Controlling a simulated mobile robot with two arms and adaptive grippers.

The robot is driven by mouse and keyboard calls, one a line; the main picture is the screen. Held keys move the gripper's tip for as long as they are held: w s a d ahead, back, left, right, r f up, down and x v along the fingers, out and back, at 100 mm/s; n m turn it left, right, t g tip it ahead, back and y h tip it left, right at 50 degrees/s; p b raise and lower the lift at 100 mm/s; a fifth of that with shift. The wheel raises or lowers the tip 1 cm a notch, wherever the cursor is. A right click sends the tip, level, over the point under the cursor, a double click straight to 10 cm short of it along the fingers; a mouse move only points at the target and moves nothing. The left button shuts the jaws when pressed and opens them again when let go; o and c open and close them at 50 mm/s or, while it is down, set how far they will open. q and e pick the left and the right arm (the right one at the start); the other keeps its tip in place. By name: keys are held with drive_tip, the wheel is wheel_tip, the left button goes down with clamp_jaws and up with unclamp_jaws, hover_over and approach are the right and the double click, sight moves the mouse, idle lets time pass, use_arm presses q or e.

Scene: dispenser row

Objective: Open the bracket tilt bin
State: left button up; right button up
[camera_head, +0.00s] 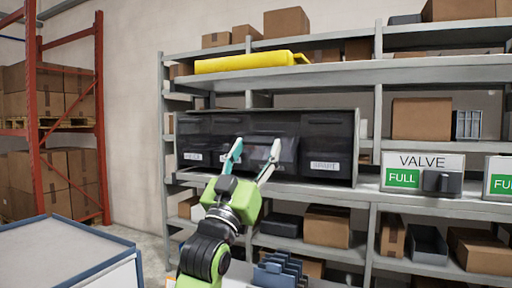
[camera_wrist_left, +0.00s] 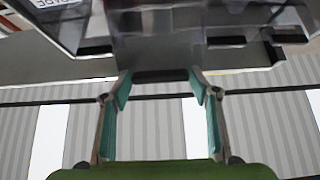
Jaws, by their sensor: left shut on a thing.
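A row of dark tilt bins (camera_head: 325,130) stands on the middle shelf, with white labels on some fronts. My left gripper (camera_head: 253,152) is at a middle bin (camera_head: 288,152) of this row, its two teal fingers apart at the bin's front. In the left wrist view the fingertips (camera_wrist_left: 160,84) close on the dark lip of this bin (camera_wrist_left: 157,50). The bin's front looks smoky and seems to lean out a little. Its label is hidden, so I cannot read whether it is the bracket bin. My right gripper is not in view.
A VALVE panel (camera_head: 422,172) with a green FULL sign stands right of the bins. Yellow material (camera_head: 250,62) and cardboard boxes lie on the shelves above. A blue-edged table (camera_head: 65,255) is at lower left, with an orange rack (camera_head: 38,130) behind it.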

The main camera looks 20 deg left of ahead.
use_arm(q)
drive_tip(key=shift+w+f, duration=0.15)
drive_tip(key=shift+f, duration=0.6)
drive_tip(key=o, duration=1.6)
drive_tip(key=shift+c, duration=0.2)
drive_tip(key=shift+o, duration=0.2)
drive_tip(key=shift+w+f, duration=0.1)
drive_tip(key=shift+w, duration=0.25)
drive_tip(key=v, duration=1.2)
drive_tip(key=shift+s, duration=0.2)
